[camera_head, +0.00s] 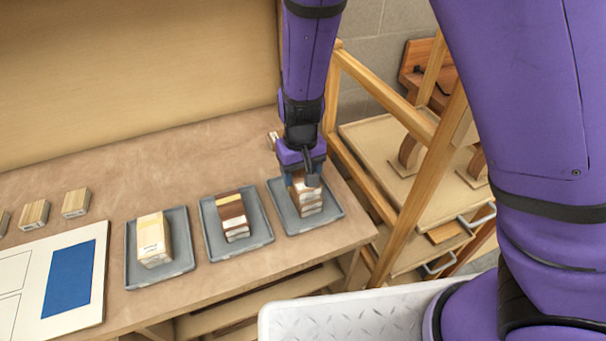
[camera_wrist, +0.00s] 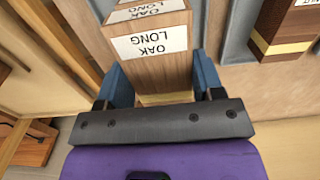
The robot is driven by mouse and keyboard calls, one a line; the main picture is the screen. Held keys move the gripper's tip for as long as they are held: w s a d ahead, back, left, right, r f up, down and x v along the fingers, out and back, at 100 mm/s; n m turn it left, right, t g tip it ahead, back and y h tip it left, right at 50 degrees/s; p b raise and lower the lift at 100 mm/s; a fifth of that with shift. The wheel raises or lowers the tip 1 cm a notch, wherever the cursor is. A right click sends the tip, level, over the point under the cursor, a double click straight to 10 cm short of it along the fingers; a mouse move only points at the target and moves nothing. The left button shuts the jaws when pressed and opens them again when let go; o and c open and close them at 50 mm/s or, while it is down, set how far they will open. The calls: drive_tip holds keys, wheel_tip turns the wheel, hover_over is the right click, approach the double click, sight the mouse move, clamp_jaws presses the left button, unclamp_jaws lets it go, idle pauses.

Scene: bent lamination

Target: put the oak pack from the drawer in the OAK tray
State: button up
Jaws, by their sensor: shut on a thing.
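My gripper (camera_head: 304,176) is low over the right-hand grey tray (camera_head: 331,210) on the bench. In the wrist view its two blue fingers are shut on the sides of a wood pack (camera_wrist: 158,68) with a white label reading OAK LONG. In the head view the pack (camera_head: 308,198) is upright within the tray's outline, partly hidden by the gripper. Another labelled face reading LONG shows beyond the pack's edge in the wrist view. I cannot tell whether the pack touches the tray floor. No tray name is readable.
The middle grey tray (camera_head: 262,238) holds a dark banded pack (camera_head: 233,216). The left grey tray (camera_head: 185,266) holds a pale pack (camera_head: 152,241). Small wood blocks (camera_head: 76,203) and a board with a blue panel (camera_head: 69,279) lie farther left. A wooden rack (camera_head: 385,188) stands close on the right.

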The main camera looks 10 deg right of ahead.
drive_tip(key=shift+w+d+f, duration=0.1)
drive_tip(key=shift+w+d, duration=0.25)
drive_tip(key=shift+w, duration=0.25)
drive_tip(key=shift+f, duration=1.7)
drive_tip(key=shift+f, duration=0.1)
drive_tip(key=o, duration=1)
drive_tip(key=shift+c, duration=0.2)
wheel_tip(320, 180, up, 12)
drive_tip(key=shift+r, duration=0.1)
